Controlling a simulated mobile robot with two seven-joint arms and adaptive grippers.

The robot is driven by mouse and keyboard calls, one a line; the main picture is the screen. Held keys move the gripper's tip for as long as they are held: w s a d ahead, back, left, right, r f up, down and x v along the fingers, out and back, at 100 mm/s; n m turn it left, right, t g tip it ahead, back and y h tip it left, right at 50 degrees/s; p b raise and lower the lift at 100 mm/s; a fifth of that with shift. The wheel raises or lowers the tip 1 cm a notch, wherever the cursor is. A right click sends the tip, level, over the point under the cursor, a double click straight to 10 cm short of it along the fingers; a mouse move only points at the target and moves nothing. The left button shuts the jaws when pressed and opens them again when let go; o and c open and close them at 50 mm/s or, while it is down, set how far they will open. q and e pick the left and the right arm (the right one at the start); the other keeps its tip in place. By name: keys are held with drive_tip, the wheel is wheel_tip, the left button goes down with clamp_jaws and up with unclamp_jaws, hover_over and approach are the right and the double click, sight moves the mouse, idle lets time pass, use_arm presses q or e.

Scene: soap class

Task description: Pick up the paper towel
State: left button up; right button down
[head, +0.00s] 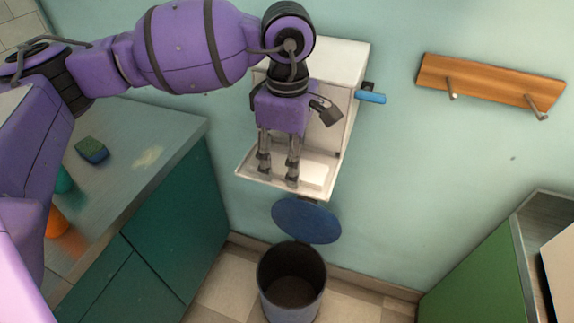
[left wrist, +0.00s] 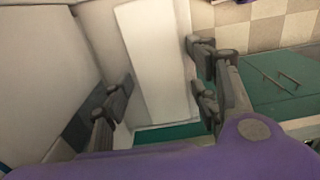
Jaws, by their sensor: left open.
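A white dispenser (head: 341,65) hangs on the wall in the head view, with an open tray-like lower part (head: 248,174). A pale flat sheet, which looks like the paper towel (head: 318,172), shows at this lower part, partly hidden by my gripper. In the left wrist view the paper towel (left wrist: 152,50) is a bright white strip between the fingers, with gaps on both sides. My left gripper (head: 278,174) points down in front of the dispenser, open, its fingers over the lower part. It also shows in the left wrist view (left wrist: 162,88). My right gripper is not in view.
A blue lever (head: 370,97) sticks out at the dispenser's right. Below stands a bin (head: 292,288) with a blue lid (head: 306,220). A counter (head: 165,125) with a sponge (head: 92,150) is at left. A wooden hook rack (head: 490,81) hangs at right.

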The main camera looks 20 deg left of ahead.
use_arm(q)
drive_tip(key=shift+c, duration=0.5)
drive_tip(key=c, duration=0.4)
drive_tip(key=shift+r, duration=0.55)
drive_tip(key=s+d+r, duration=0.1)
drive_tip(key=s+r, duration=0.3)
drive_tip(key=s+d+r, duration=0.2)
drive_tip(key=s+r, duration=0.2)
drive_tip(key=s, duration=0.1)
drive_tip(key=s+d+r, duration=0.1)
drive_tip(key=s+r, duration=0.2)
drive_tip(key=s, duration=0.1)
drive_tip(key=shift+s+d+r, duration=0.15)
drive_tip(key=shift+d+r, duration=0.15)
drive_tip(key=shift+r, duration=0.1)
